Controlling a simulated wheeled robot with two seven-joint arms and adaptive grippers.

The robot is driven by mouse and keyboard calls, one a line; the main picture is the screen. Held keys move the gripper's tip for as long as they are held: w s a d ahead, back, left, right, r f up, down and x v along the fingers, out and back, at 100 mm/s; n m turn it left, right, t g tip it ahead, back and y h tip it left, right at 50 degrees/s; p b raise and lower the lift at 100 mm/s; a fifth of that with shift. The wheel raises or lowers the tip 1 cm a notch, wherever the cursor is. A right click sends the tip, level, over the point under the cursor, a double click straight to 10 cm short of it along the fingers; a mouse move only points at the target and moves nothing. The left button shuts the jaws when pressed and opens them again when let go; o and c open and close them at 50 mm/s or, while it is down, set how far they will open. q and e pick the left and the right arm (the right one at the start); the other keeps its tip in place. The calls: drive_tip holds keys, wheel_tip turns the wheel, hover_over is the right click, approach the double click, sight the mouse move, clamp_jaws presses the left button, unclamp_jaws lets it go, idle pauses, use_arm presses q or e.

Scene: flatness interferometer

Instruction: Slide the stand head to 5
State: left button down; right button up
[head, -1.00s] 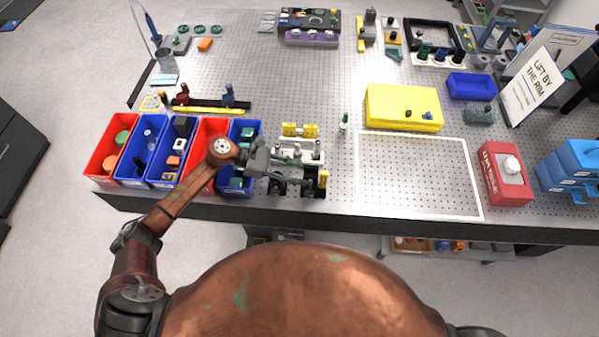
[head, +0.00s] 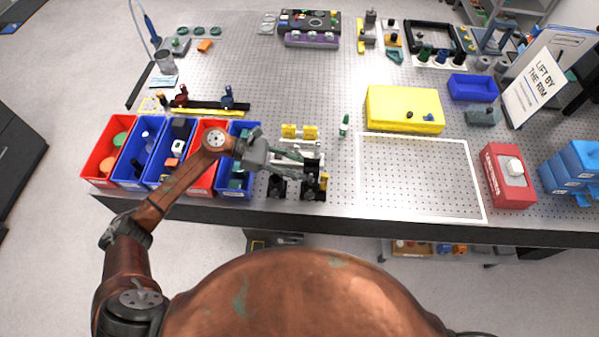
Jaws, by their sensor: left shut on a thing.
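A small stand (head: 309,188) with black blocks, pale bars and a yellow part stands near the table's front edge, left of the white-outlined area. My left gripper (head: 297,160) reaches in from the left over it. Its fingers are shut on a part at the top of the stand, which looks like the stand head. The fingers cover much of that part, and any scale or number on it is too small to read. My right gripper is not in view.
Red and blue bins (head: 101,172) stand in a row left of the stand, under my left forearm. Two yellow blocks (head: 299,132) sit just behind the stand, and a small green-topped piece (head: 344,126) stands to their right. The white-outlined area (head: 415,217) is empty.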

use_arm(q)
drive_tip(key=c, duration=1.3)
unclamp_jaws()
drive_tip(key=v, duration=1.2)
drive_tip(key=shift+a, duration=0.1)
